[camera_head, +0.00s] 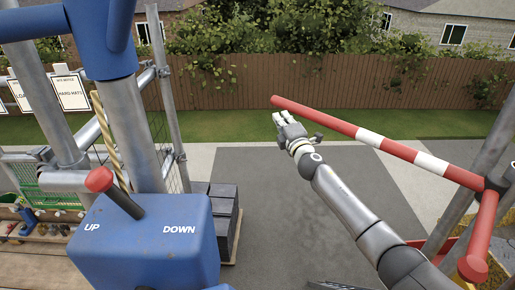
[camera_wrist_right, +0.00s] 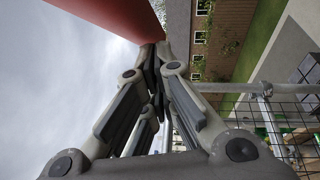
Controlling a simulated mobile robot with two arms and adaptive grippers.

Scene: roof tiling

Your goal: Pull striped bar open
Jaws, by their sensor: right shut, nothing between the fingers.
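The striped bar (camera_head: 370,138), red with white bands, slants from its free end at the upper middle of the head view down to a grey post (camera_head: 497,140) on the right. My right gripper (camera_head: 280,118) is just below the bar's free end. Its fingers are together with nothing between them. In the right wrist view the fingertips (camera_wrist_right: 157,52) meet close to a red stretch of the bar (camera_wrist_right: 115,18). I cannot tell whether they touch it. My left gripper is not in view.
A blue control box (camera_head: 145,245) marked UP and DOWN, with a red-knobbed lever (camera_head: 112,190), stands at the left front. Dark stacked blocks (camera_head: 225,220) are behind it. A red lower rail (camera_head: 482,235) joins the post. Grey paving (camera_head: 290,220) lies open below; a wooden fence (camera_head: 230,85) stands beyond.

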